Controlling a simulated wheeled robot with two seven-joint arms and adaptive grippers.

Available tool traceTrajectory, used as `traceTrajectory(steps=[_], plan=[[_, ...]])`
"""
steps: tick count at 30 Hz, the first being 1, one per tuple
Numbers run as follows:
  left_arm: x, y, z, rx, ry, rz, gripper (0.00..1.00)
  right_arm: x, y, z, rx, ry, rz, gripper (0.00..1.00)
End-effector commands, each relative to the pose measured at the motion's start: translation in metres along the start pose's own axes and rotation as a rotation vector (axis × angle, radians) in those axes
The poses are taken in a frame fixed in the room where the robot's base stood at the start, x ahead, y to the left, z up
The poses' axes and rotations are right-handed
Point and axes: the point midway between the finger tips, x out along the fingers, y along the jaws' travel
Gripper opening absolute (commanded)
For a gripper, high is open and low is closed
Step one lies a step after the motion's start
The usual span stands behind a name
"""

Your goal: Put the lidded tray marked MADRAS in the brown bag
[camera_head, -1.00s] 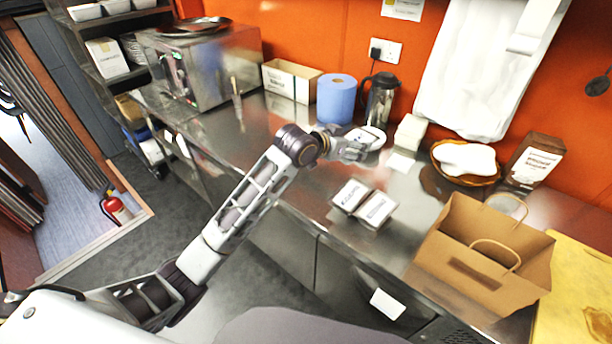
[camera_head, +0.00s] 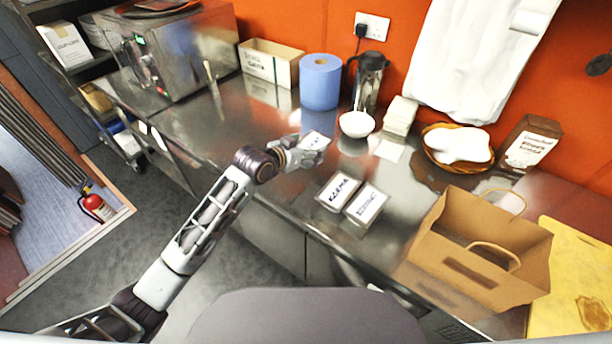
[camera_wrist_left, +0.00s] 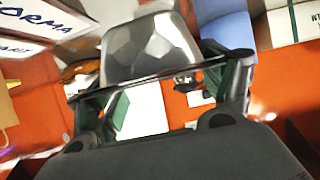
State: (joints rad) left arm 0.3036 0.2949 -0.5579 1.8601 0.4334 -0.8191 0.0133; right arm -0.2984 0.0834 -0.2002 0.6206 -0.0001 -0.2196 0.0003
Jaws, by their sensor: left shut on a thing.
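My left gripper (camera_head: 303,149) is shut on a tray with a white lid (camera_head: 317,141), near the counter's front edge. Its lid has dark lettering too small to read. In the left wrist view, the tray's shiny foil body (camera_wrist_left: 150,48) sits between the two fingers (camera_wrist_left: 163,88). Two more lidded trays stand side by side on the counter to the right: one marked KORMA (camera_head: 338,191) and one whose mark I cannot read (camera_head: 366,204). The brown bag (camera_head: 470,262) stands open at the right, with its handles up. My right gripper is not in view.
A white bowl (camera_head: 357,124) stands just behind the held tray. Blue paper roll (camera_head: 320,82), jug (camera_head: 368,82), napkins (camera_head: 400,114) and basket (camera_head: 457,147) line the back. A yellow board (camera_head: 575,275) lies right of the bag. Bare steel counter lies between trays and bag.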

Motion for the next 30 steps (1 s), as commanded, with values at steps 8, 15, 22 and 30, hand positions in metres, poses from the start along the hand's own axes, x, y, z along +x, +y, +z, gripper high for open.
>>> traceTrajectory(steps=[8, 15, 22, 30], plan=[[-0.001, 0.0, 0.001, -0.001, 0.006, -0.001, 0.45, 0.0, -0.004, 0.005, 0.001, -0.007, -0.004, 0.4], [0.0, 0.0, 0.002, -0.001, 0.005, -0.002, 0.45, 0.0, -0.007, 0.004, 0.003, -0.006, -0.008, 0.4], [0.007, 0.0, 0.018, -0.003, 0.003, -0.001, 0.45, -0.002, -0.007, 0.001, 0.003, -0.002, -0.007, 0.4], [0.022, 0.0, 0.05, -0.002, 0.003, -0.002, 0.45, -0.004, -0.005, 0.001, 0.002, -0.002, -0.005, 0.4]])
